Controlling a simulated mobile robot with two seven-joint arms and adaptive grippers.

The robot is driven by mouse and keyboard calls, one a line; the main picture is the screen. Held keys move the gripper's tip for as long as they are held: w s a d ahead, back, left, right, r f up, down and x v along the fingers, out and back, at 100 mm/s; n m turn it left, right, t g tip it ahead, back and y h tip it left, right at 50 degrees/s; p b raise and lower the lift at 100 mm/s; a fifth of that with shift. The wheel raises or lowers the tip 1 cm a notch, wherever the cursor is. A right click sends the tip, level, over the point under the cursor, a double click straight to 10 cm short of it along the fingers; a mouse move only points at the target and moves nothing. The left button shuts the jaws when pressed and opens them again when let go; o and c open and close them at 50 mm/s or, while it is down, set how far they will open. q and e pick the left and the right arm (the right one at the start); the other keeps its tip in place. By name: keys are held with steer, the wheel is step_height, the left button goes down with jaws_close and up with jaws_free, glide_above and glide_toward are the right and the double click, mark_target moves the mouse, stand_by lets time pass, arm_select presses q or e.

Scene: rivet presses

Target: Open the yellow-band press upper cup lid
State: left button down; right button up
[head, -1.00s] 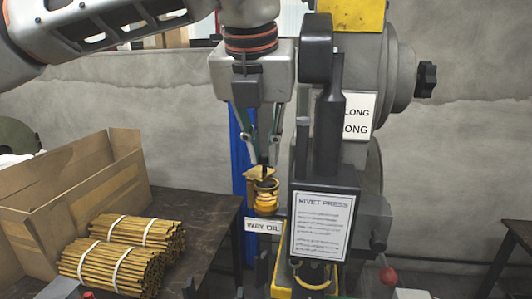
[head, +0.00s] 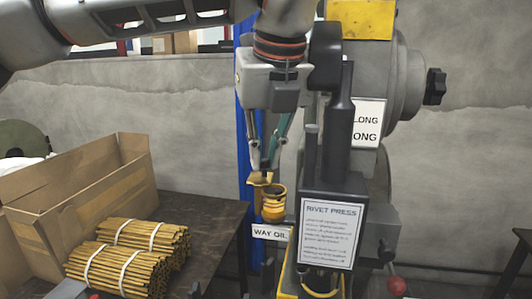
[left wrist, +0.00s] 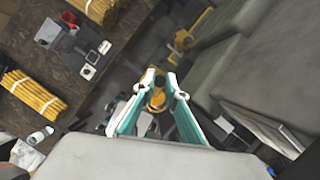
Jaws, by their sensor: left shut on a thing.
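The rivet press shows in the head view with a yellow block (head: 360,18) at its top. A small brass-yellow oil cup (head: 273,206) sits on its left side, above a "WAY OIL" label (head: 270,232). The cup's yellow lid (head: 261,180) stands tilted up at the cup's left rim. My left gripper (head: 268,168) points down from above, shut on the lid, its fingertips just above and left of the cup. In the left wrist view my left gripper (left wrist: 164,82) has yellow parts of the cup (left wrist: 157,99) beyond its tips. My right gripper is not in view.
The press's dark column with the "RIVET PRESS" sign (head: 328,234) stands close right of the cup. A blue post (head: 245,120) is behind the gripper. A dark table (head: 205,225) at left bears a cardboard box (head: 100,195) and tied rod bundles (head: 125,265).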

arm_select(q)
steer(key=c, duration=2)
jaws_free()
steer(key=shift+c, duration=0.2)
steer(key=v, duration=1.2)
steer(key=shift+s, duration=0.1)
